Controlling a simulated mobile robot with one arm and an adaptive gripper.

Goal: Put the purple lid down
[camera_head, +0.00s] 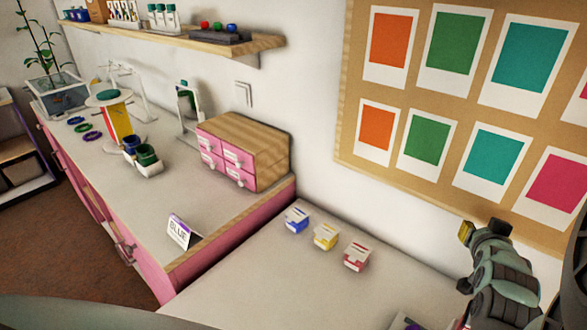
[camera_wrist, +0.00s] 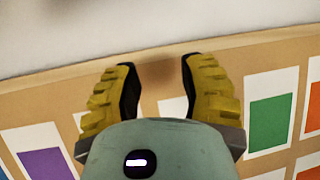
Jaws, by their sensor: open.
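I cannot make out a purple lid in either view. My gripper (camera_head: 482,232) is raised at the right in the head view, in front of the wall board. In the wrist view my gripper (camera_wrist: 158,70) has its two yellow ribbed fingers spread apart with nothing between them. A purple ring (camera_head: 83,128) lies on the long counter at the left, far from my gripper; I cannot tell that it is a lid. A partly cut-off box with some purple (camera_head: 404,322) shows at the bottom edge.
Small blue (camera_head: 297,220), yellow (camera_head: 326,237) and red (camera_head: 357,256) boxes stand on the white table (camera_head: 255,285). A pink drawer box (camera_head: 240,155) and a "BLUE" card (camera_head: 180,231) are on the counter. A board with coloured cards (camera_head: 348,80) hangs behind my gripper.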

